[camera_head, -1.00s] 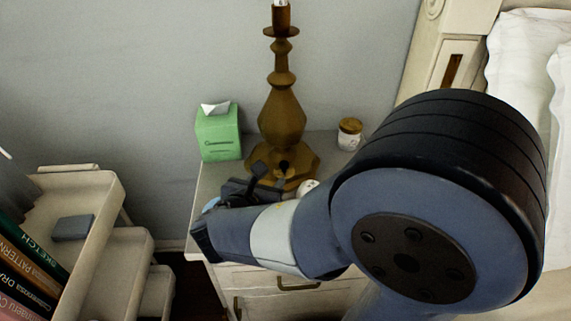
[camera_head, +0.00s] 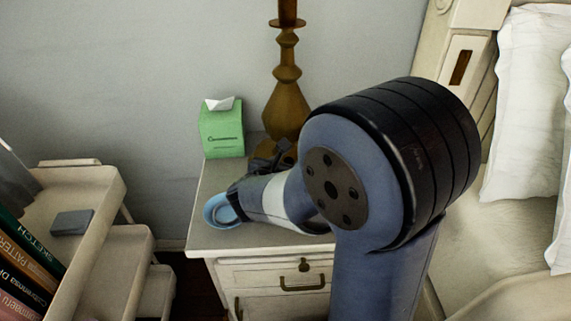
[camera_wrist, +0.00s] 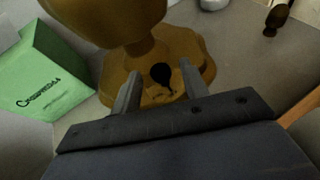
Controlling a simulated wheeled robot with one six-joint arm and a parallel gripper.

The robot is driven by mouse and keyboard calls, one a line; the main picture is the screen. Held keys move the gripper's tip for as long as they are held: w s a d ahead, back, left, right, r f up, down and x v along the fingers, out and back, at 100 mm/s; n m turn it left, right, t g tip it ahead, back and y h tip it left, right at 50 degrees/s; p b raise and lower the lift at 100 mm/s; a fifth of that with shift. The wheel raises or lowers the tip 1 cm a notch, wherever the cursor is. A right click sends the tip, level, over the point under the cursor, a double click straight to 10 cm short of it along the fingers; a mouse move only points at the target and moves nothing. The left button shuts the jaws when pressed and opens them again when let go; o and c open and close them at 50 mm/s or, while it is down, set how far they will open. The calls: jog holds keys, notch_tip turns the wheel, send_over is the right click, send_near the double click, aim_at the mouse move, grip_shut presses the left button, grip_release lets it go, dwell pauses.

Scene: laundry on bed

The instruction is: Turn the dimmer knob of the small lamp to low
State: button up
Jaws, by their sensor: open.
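The lamp (camera_head: 286,106) has a turned brown-gold stem and stands on the nightstand against the wall. Its scalloped foot (camera_wrist: 190,48) fills the upper middle of the wrist view. The dark dimmer knob (camera_wrist: 162,74) shows on the near side of the foot, with small markings just below it. My gripper (camera_wrist: 159,70) is open, with one finger on each side of the knob in the picture. I cannot tell whether either finger touches it. In the head view my gripper (camera_head: 271,158) is at the lamp's foot, and my arm hides the knob.
A green tissue box (camera_head: 222,132) stands left of the lamp. A light blue round thing (camera_head: 219,211) lies near the nightstand's left edge (camera_head: 201,236). A white jar (camera_wrist: 213,4) and a small brown object (camera_wrist: 277,18) are behind. The bed (camera_head: 500,220) is at right.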

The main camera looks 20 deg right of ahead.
grip_shut()
dwell(0.3)
jog(key=shift+r+p, duration=0.1)
jog(key=shift+p, duration=0.2)
jog(key=shift+w+a+m+g+h+p, duration=0.15)
jog(key=shift+a+m+g+h+p, duration=0.05)
jog(key=shift+m+g+h+p, duration=0.45)
jog(key=m+g+h+p, duration=0.2)
jog(key=m+p, duration=0.1)
jog(key=m+g+h+p, duration=0.1)
jog(key=shift+w+a+r+g, duration=0.15)
jog(key=shift+w+a+g, duration=0.1)
jog(key=shift+w+g, duration=0.1)
jog(key=m+g+h+p, duration=0.1)
jog(key=m, duration=0.1)
jog(key=m+g+p, duration=0.1)
jog(key=g+p, duration=0.1)
jog(key=shift+w+m+g+h+p, duration=0.3)
jog(key=shift+m+h, duration=0.05)
jog(key=shift+w+f+m+g+p, duration=0.15)
jog(key=shift+m+g+p, duration=0.35)
jog(key=shift+m+g, duration=0.3)
jog(key=shift+w+f+m+g+p, duration=0.1)
jog(key=shift+m+g+p, duration=0.45)
jog(key=shift+g, duration=0.35)
